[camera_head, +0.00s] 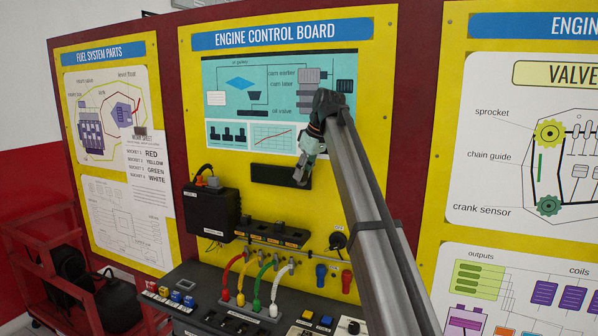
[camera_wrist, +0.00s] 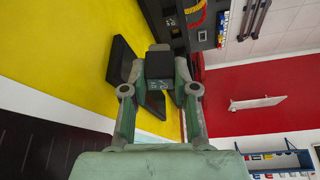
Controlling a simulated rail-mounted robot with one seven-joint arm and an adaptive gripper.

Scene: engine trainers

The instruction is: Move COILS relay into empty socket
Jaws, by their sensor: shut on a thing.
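My gripper (camera_head: 303,172) is in front of the yellow engine control board, by the right end of a plain black panel (camera_head: 270,174). In the wrist view my gripper (camera_wrist: 161,88) is shut on a small black block (camera_wrist: 159,65), which I take to be the relay. A small label shows on its near face, too small to read. The relay is hardly visible in the head view. A black relay socket strip (camera_head: 272,235) is lower on the board, below my gripper, with dark blocks on it and small labels beneath. I cannot tell which socket is empty.
A black box (camera_head: 211,211) sticks out left of the strip. Red, green, yellow and white cables (camera_head: 277,285) arch below it onto the dark console (camera_head: 205,278).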

